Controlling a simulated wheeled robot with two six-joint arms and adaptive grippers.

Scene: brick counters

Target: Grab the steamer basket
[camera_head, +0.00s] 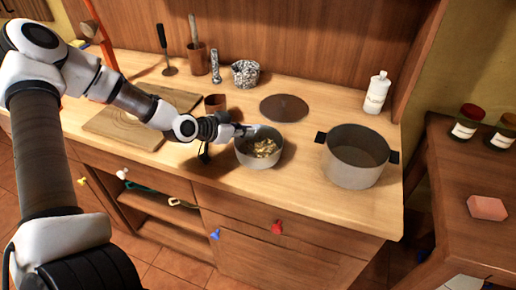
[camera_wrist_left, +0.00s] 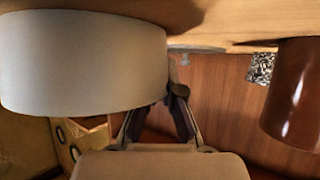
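The steamer basket appears to be the small grey metal vessel (camera_head: 247,157) on the counter, with yellowish food pieces inside. My left gripper (camera_head: 246,130) reaches from the left to its back left rim. In the left wrist view a large pale curved wall (camera_wrist_left: 83,62), seemingly the basket's side, fills the upper left. There my left gripper's dark fingers (camera_wrist_left: 172,108) come close together at the edge of that wall, and it partly hides one finger. Whether they press on the basket is unclear. My right gripper is in neither view.
A large pot (camera_head: 352,170) with dark handles stands right of the basket. A brown cup (camera_head: 215,103) stands close behind my left wrist. A round dark disc (camera_head: 284,108) lies behind the basket. A wooden board (camera_head: 125,127) lies left, and a white bottle (camera_head: 377,93) stands back right.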

